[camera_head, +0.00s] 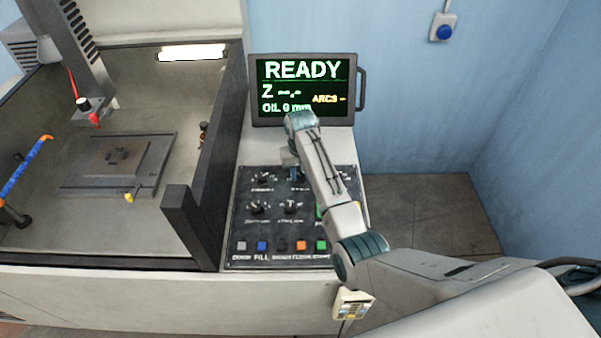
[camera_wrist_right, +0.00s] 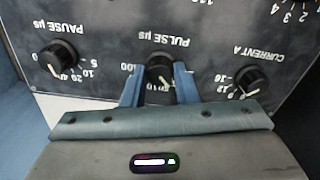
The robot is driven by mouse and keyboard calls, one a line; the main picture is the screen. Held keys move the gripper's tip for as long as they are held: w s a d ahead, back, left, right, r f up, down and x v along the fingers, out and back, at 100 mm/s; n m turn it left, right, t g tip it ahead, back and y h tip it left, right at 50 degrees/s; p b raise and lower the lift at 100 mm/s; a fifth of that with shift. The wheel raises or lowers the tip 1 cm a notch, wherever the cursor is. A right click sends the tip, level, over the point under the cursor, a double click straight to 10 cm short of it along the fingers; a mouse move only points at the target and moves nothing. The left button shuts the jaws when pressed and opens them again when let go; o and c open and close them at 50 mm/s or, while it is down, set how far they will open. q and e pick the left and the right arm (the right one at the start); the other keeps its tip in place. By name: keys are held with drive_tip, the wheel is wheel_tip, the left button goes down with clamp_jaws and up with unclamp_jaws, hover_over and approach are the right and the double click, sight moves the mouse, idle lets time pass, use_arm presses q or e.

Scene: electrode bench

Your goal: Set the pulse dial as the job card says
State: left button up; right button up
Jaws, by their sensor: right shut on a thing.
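The pulse dial (camera_wrist_right: 160,68) is a round black knob with a pale pointer line, under the upside-down label PULSE µs in the right wrist view. My right gripper (camera_wrist_right: 159,92) has one blue finger on each side of this dial and is shut on it. The pointer slants toward the lower right; the scale numbers there are partly hidden by the fingers, so I cannot tell the exact setting. In the head view the right gripper (camera_head: 292,168) reaches down onto the top row of the control panel (camera_head: 240,222), its arm covering part of the panel. My left gripper is not in view. I see no readable job card.
The pause dial (camera_wrist_right: 58,60) and the current dial (camera_wrist_right: 252,80) flank the pulse dial. A screen (camera_head: 303,90) above the panel reads READY and OIL 0 mm. Coloured buttons line the panel's front. A dark-walled tank (camera_head: 190,225) stands at the left.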

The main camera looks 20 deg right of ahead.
sight(300, 176)
drive_tip(key=m, duration=0.5)
drive_tip(key=shift+m, duration=0.3)
idle(0.4)
drive_tip(key=o, duration=1)
drive_tip(key=shift+w+r+b, duration=0.1)
drive_tip(key=shift+r+b, duration=0.2)
drive_tip(key=shift+r, duration=0.2)
wheel_tip(300, 176, up, 7)
drive_tip(key=shift+f+b, duration=0.1)
drive_tip(key=shift+b, duration=1)
drive_tip(key=shift+r+p, duration=1.45)
drive_tip(key=shift+r, duration=0.15)
